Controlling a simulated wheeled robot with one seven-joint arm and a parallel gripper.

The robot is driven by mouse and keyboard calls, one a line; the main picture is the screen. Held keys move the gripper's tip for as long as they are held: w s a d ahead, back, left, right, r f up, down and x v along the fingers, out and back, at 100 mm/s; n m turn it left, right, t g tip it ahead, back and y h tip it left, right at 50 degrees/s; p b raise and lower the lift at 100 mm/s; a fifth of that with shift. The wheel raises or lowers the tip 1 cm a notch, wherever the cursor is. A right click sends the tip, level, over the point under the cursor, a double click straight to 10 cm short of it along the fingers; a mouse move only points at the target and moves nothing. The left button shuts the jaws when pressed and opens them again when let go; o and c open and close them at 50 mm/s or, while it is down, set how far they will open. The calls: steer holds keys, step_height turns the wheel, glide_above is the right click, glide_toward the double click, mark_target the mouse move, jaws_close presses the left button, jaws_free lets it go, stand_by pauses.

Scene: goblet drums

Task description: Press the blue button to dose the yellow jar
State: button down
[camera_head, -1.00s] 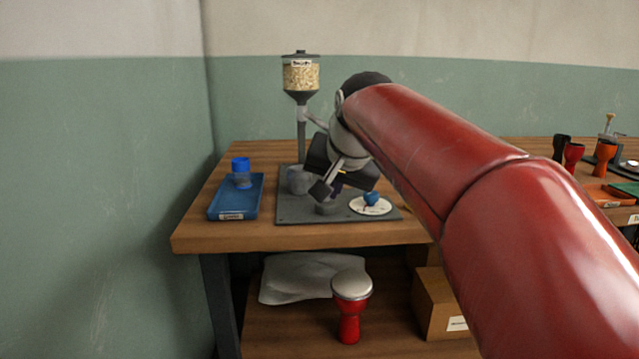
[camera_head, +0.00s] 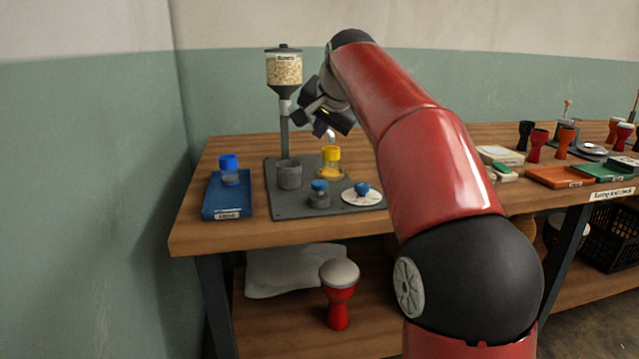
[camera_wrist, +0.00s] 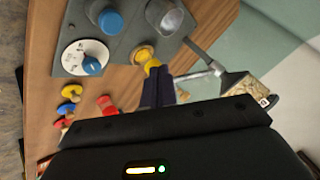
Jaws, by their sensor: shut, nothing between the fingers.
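The yellow jar (camera_head: 331,155) stands upright at the back right of a dark grey base plate (camera_head: 285,209). Its yellow part (camera_wrist: 152,64) shows beside my fingers in the wrist view. The blue button (camera_head: 319,186) tops a short grey post at the plate's front; it also shows in the wrist view (camera_wrist: 110,20). A white dial with a blue knob (camera_head: 362,188) is to its right. My gripper (camera_head: 320,129) is shut and empty, raised above the plate near the jar and apart from the button. Its dark fingers (camera_wrist: 159,90) partly hide the jar in the wrist view.
A grain-filled hopper (camera_head: 284,70) stands on a post behind the plate. A grey cup (camera_head: 289,175) stands left of the jar. Red and orange drums (camera_head: 538,144) stand far right.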

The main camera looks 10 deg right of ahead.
mark_target(319, 182)
steer(key=shift+f+b, duration=3.15)
steer(key=shift+f, duration=1.1)
steer(key=shift+f, duration=0.4)
steer(key=shift+f+b, duration=1)
steer(key=shift+f, duration=0.05)
steer(key=shift+r+p, duration=1.45)
steer(key=shift+r, duration=0.1)
step_height(319, 182, up, 5)
steer(key=p, duration=0.5)
